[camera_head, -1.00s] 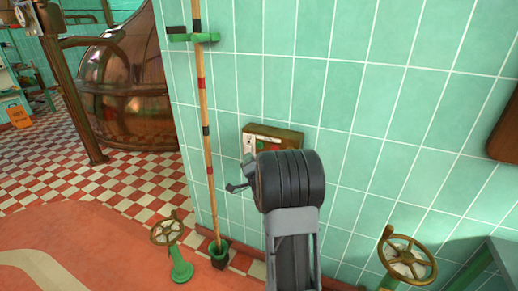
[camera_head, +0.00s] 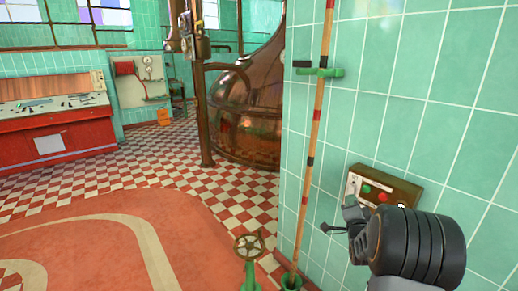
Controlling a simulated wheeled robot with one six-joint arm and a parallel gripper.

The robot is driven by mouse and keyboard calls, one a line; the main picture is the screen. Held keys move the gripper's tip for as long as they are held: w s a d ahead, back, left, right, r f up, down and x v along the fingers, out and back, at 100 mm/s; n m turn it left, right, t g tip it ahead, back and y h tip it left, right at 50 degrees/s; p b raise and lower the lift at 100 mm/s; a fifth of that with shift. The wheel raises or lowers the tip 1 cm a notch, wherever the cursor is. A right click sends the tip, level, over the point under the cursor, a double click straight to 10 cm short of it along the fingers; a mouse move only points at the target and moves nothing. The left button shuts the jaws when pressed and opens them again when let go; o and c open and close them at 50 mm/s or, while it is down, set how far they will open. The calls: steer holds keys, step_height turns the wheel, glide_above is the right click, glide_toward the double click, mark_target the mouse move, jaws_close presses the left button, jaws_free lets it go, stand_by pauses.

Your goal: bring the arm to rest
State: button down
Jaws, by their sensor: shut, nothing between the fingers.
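My arm reaches up from the bottom right of the head view, with its black ribbed wrist in front of the green tiled wall. My gripper (camera_head: 328,229) points left from the wrist and is small in the picture. Its fingers look shut and hold nothing. Just above the wrist, a brown control box (camera_head: 402,188) with a green and a red button is fixed to the wall. The gripper and wrist cover its lower edge in the picture; I cannot tell how far apart they are.
A striped pole (camera_head: 312,135) stands along the wall in a green bracket (camera_head: 320,72). A green valve stand with a brass wheel (camera_head: 249,247) is left of its foot. A copper kettle (camera_head: 250,110) and a red console (camera_head: 55,135) stand farther back. The red floor (camera_head: 160,215) is open.

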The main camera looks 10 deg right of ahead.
step_height(320, 180, down, 10)
steer(key=s+n+g, duration=0.3)
steer(key=g, duration=0.5)
steer(key=s+a+n+g+y+p, duration=0.2)
steer(key=s+a+n+g+p, duration=0.1)
steer(key=s+a+g, duration=0.15)
steer(key=s+a+r+n+g+y+p, duration=0.1)
steer(key=s+a+r+n+p, duration=0.3)
steer(key=s+a+r, duration=0.4)
steer(key=s+a+r+n+g+y+p, duration=0.2)
steer(key=s+a+r+n+p, duration=0.3)
steer(key=s+a+r, duration=0.3)
steer(key=a+r+y+p, duration=0.1)
steer(key=a+r, duration=0.3)
steer(key=shift+s+a+r, duration=0.15)
steer(key=shift+s+a, duration=0.15)
steer(key=shift+a, duration=0.1)
steer(key=shift+g, duration=0.25)
